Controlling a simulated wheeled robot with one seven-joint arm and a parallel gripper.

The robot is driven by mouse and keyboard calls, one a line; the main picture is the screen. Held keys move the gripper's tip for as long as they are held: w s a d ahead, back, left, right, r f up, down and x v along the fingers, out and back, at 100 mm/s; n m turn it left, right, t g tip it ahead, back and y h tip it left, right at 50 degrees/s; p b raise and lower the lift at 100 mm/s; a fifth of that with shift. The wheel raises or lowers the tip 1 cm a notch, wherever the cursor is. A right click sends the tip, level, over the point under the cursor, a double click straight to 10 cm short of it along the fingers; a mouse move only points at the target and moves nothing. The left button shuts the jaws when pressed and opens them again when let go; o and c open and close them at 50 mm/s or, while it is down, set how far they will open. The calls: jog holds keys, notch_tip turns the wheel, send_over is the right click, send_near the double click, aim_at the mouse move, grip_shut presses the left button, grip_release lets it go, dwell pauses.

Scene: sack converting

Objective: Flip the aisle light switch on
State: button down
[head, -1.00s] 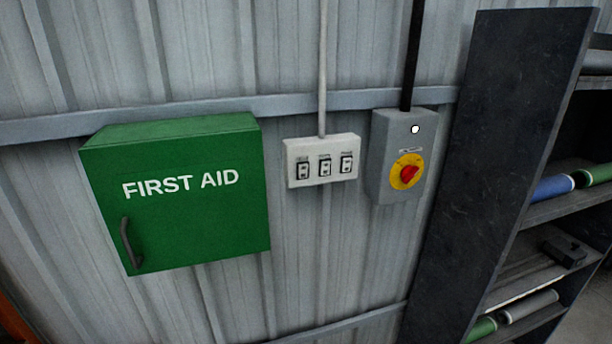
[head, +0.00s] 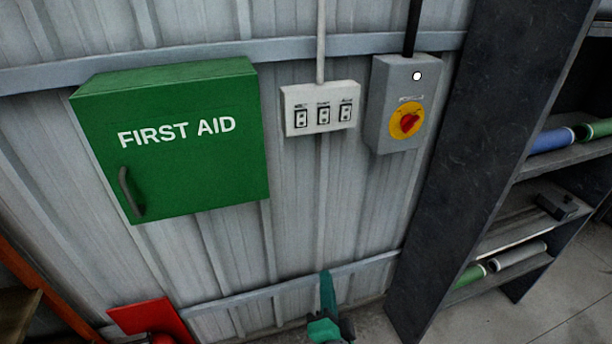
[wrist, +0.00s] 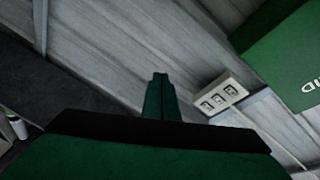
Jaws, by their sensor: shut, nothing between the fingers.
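A white switch plate (head: 320,107) with three rocker switches in a row is fixed to the corrugated wall, below a grey conduit. Its small labels are too blurred to read, so I cannot tell which switch is the aisle light. The plate also shows in the wrist view (wrist: 220,94), right of the fingers. My gripper (head: 326,277) is at the bottom of the head view, well below the plate and apart from it. In the wrist view my green fingers (wrist: 160,78) are together and empty.
A green first aid box (head: 175,140) is left of the plate. A grey box with a red and yellow rotary knob (head: 405,122) is close on its right. A dark shelf rack (head: 480,130) with rolls stands further right. A red object (head: 150,318) is at the lower left.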

jog(key=w+r+m+y, duration=0.1)
jog(key=w+r, duration=0.4)
jog(key=r, duration=0.9)
jog(key=w+r+m+t+y, duration=0.1)
jog(key=w+r+y, duration=0.3)
jog(key=r, duration=1)
jog(key=shift+w+a+r+m, duration=0.15)
jog(key=shift+w+a+m, duration=0.15)
jog(key=shift+w, duration=0.1)
